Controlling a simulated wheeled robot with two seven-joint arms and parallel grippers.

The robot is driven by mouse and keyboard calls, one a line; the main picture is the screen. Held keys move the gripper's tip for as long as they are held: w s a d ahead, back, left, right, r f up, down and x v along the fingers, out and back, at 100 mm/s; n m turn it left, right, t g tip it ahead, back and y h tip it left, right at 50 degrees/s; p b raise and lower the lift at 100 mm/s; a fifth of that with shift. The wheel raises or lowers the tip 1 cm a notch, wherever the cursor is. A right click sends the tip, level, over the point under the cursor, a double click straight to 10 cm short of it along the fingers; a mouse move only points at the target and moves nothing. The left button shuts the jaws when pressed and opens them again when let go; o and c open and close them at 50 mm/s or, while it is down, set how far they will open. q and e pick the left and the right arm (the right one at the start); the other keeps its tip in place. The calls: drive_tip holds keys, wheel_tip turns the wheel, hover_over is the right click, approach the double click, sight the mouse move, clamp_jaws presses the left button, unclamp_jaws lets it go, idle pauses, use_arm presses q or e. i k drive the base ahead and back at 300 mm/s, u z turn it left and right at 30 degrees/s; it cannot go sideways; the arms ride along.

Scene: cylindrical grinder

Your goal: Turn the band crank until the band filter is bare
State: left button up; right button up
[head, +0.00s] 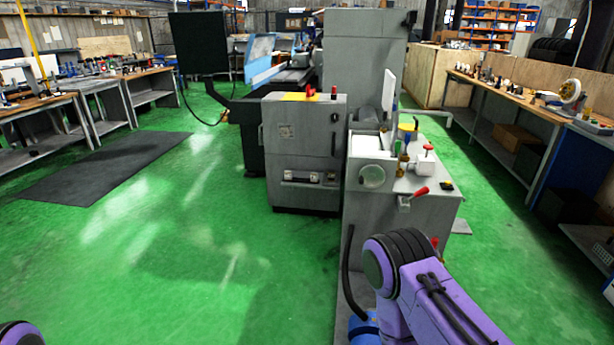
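A red-handled crank (418,192) sits on the front edge of a grey cabinet (385,220) in the middle right; it looks like the band crank. A white sheet-like area (372,144) lies at the cabinet's top left, and a white upright panel (389,92) stands behind it. I cannot tell which of these, if either, is the band filter, nor whether it is bare. My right arm rises in front of the cabinet at lower right, with its gripper out of view. Only a bit of my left arm shows at the bottom left corner; its gripper is out of view.
A grey control cabinet (305,150) with a yellow top stands left of the crank's cabinet. A round gauge-like disc (372,176) is on the cabinet front. A white box with a red knob (424,160) stands on top. Green floor is open at left; workbenches line both sides.

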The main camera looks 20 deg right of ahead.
sight(371, 175)
drive_tip(key=u, duration=0.35)
drive_tip(key=i, duration=1.05)
drive_tip(key=z, duration=0.6)
drive_tip(key=i, duration=0.8)
drive_tip(key=z, duration=0.6)
